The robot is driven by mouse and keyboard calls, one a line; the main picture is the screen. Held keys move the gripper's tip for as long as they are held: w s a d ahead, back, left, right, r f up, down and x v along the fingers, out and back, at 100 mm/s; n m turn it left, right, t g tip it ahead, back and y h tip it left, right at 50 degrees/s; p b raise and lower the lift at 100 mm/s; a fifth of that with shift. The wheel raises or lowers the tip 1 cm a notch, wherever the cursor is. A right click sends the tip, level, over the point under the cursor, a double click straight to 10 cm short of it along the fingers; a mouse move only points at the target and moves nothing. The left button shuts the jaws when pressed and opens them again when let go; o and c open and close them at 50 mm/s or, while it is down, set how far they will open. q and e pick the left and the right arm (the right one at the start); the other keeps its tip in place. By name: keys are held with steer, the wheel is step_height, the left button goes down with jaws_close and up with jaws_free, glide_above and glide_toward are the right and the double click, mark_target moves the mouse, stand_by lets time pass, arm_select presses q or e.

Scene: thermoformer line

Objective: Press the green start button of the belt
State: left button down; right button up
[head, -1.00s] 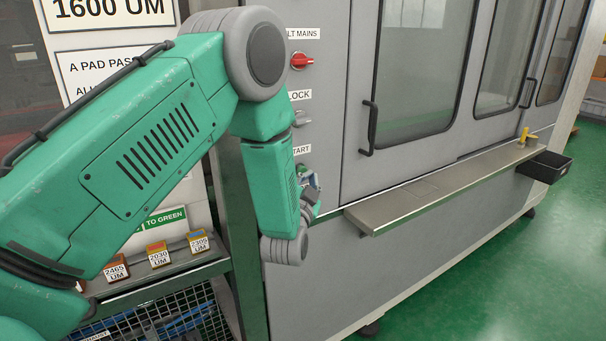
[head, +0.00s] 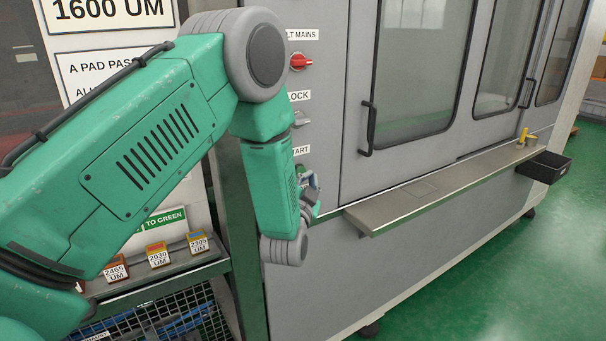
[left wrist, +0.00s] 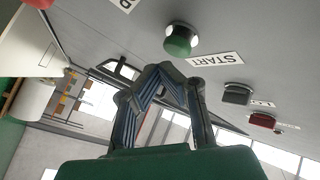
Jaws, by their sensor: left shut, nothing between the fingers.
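The green button (left wrist: 179,42) stands out from the grey panel in the left wrist view, beside a white START label (left wrist: 215,60). My left gripper (left wrist: 172,78) is shut and empty, with its fingers a little below the button in that picture. A gap seems to lie between them; I see no clear contact. In the head view, the START label (head: 301,150) shows beside my left forearm, and my left gripper (head: 312,188) is mostly hidden behind the wrist. I cannot make out the button there. My right gripper is not in view.
A red switch (head: 301,61) and a lock switch (head: 301,118) sit above START. A door handle (head: 368,128) and a metal shelf (head: 440,189) project to the right. A rack with labelled blocks (head: 158,255) stands at left. Green floor is free at right.

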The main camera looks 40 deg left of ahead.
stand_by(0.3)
arm_select(q)
steer(key=shift+w+a, duration=0.1)
steer(key=shift+a, duration=0.4)
steer(key=shift+w+a+r, duration=0.1)
steer(key=shift+w+a, duration=0.1)
steer(key=shift+a, duration=0.2)
stand_by(0.6)
steer(key=shift+d, duration=0.1)
steer(key=shift+s+d, duration=0.35)
steer(key=shift+d, duration=0.45)
steer(key=shift+s+d, duration=0.3)
steer(key=shift+d, duration=0.5)
steer(key=shift+s+d, duration=0.35)
steer(key=shift+d, duration=0.45)
steer(key=shift+s+d, duration=0.3)
steer(key=shift+d, duration=0.5)
steer(key=shift+a, duration=0.1)
